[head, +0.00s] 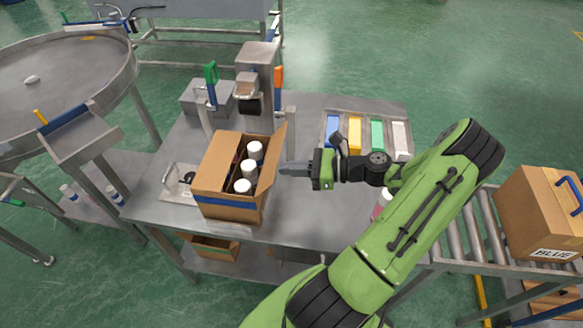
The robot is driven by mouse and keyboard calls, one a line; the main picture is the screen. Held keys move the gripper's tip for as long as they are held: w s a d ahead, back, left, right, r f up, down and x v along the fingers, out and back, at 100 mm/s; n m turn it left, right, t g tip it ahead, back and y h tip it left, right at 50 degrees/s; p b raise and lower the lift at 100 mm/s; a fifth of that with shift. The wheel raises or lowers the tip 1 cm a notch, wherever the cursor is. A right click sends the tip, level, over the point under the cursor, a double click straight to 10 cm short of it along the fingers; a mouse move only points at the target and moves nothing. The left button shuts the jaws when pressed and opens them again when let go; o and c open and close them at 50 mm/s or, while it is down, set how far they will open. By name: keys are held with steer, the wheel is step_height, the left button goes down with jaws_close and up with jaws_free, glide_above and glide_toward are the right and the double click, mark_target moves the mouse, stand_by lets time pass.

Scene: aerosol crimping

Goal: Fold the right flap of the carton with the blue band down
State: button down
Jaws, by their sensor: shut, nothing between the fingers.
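The carton with the blue band (232,208) stands on the steel table, toward its left front. Several white-capped cans (249,171) stand inside it. Its right flap (276,158) stands up and leans outward along the right side. A left flap (214,161) shows as a broad brown panel on the left; I cannot tell exactly how far it is folded. My gripper (284,168) is shut and empty, pointing left just right of the right flap. Its tips are close to the flap; I cannot tell whether they touch.
A crimping machine (258,75) with green and orange handles stands behind the carton. A tray with blue, yellow, green and white compartments (322,132) lies at the back right. A roller conveyor (470,245) bears a carton marked BLUE (545,215). A round steel table (60,60) is at left.

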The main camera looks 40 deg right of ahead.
steer(key=shift+r+p, duration=0.15)
steer(key=shift+p, duration=0.15)
steer(key=shift+w+a+r+g+p, duration=0.2)
steer(key=shift+g+p, duration=0.1)
steer(key=shift+p, duration=0.35)
